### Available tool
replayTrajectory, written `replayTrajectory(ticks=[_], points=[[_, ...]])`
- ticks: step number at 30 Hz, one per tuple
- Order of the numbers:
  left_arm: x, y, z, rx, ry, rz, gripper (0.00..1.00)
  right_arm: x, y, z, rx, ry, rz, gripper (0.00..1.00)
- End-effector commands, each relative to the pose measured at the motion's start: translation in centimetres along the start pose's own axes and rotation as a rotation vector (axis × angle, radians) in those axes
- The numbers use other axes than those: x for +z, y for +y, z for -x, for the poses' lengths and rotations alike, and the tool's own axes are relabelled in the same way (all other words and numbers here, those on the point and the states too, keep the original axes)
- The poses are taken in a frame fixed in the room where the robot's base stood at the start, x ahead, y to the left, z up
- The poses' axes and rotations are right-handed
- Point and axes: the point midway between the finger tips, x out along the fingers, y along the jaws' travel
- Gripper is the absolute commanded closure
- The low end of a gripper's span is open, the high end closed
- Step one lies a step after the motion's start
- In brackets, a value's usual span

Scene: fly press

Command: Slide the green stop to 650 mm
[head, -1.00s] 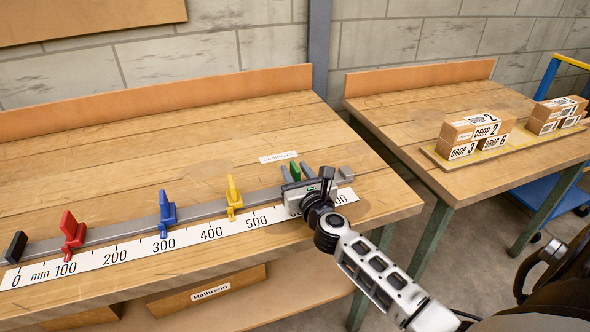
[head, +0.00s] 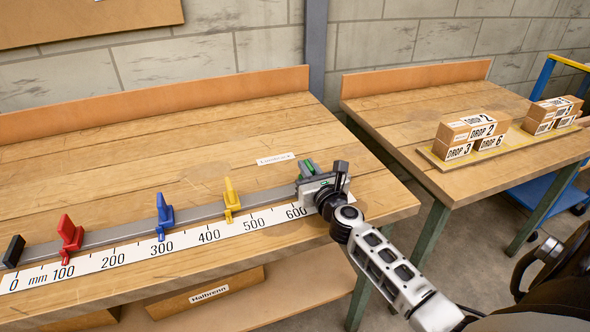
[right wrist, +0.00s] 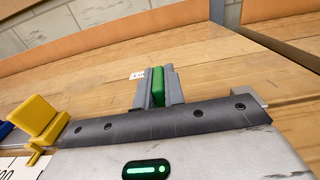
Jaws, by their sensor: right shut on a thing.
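The green stop (head: 307,169) is on the grey rail (head: 192,215) near its right end, mostly hidden by my right gripper (head: 309,170). In the right wrist view the green stop (right wrist: 158,85) stands between the two grey fingers of the right gripper (right wrist: 158,88), which is shut on it. The white scale (head: 136,252) runs along the front of the rail. The 600 mark shows just left of the gripper. The scale beyond it, including 650, is covered by my gripper and wrist. My left gripper is not in view.
The yellow stop (head: 231,200), blue stop (head: 164,217) and red stop (head: 69,236) sit on the rail to the left. A black end block (head: 13,251) closes its left end. A paper label (head: 275,159) lies behind the rail. A second bench with boxes (head: 472,135) stands at right.

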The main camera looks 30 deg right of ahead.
Motion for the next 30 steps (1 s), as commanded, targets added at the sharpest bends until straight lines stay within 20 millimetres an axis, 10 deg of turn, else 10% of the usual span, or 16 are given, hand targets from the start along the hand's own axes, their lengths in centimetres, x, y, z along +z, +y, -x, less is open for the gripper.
replayTrajectory(ticks=[10, 13, 30], points=[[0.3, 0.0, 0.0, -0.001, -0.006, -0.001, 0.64, -0.1, -0.9, 0.0, -0.001, 0.001, 0.000, 1.00], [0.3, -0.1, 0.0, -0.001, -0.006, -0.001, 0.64, -0.1, -0.9, 0.1, -0.001, 0.001, 0.000, 0.67], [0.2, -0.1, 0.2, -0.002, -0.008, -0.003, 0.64, -0.2, -0.8, 3.8, 0.000, 0.005, -0.002, 0.67]])
